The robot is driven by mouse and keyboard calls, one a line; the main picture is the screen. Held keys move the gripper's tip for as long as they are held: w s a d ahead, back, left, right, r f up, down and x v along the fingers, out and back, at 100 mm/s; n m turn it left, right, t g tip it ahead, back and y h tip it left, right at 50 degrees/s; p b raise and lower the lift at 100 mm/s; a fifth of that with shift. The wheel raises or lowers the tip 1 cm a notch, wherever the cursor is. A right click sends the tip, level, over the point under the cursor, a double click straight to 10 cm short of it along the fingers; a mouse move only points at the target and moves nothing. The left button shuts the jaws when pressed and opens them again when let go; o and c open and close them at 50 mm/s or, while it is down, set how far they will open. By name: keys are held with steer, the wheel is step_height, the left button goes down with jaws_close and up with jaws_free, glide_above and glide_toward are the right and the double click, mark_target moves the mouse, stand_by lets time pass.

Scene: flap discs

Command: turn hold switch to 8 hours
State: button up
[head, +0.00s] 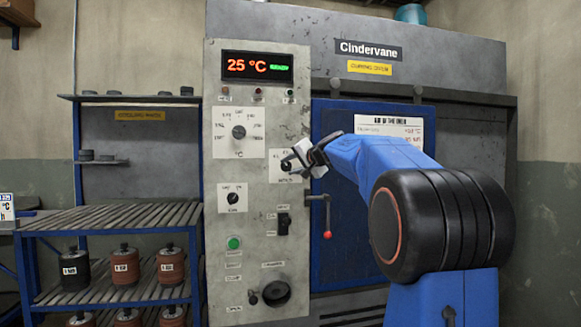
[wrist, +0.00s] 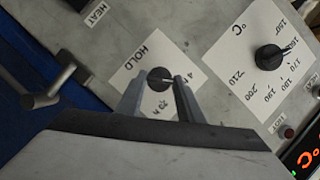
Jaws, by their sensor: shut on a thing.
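The hold switch is a small round black knob (wrist: 159,74) on a white plate marked HOLD (wrist: 132,62) in the wrist view. A pale line on the knob points right in that view, towards a figure like 4; the other markings are partly hidden by my fingers. My gripper (wrist: 160,84) is shut on the knob, one finger on each side. In the head view my gripper (head: 304,160) is at the panel's right side, and the knob (head: 286,165) shows at its tip.
A temperature dial (head: 239,132) is up and left of the hold switch, and another dial (head: 233,198) is lower left. The display (head: 257,66) reads 25 °C. A red-tipped door handle (head: 327,215) hangs below my gripper. A rack (head: 105,222) with discs stands left.

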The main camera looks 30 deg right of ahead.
steer(key=m, duration=0.2)
steer(key=m+t, duration=0.1)
steer(key=m+t+y, duration=0.1)
steer(key=m, duration=0.1)
steer(key=shift+d+f+m, duration=0.15)
steer(key=shift+f+m, duration=0.15)
steer(key=shift+f, duration=0.05)
steer(key=shift+t, duration=0.3)
steer(key=o, duration=1.1)
steer(key=shift+s, duration=0.1)
steer(key=s, duration=0.5)
steer(key=s+d, duration=0.1)
steer(key=s, duration=0.5)
steer(key=s+d, duration=0.1)
steer(key=s, duration=0.5)
steer(key=shift+s, duration=0.15)
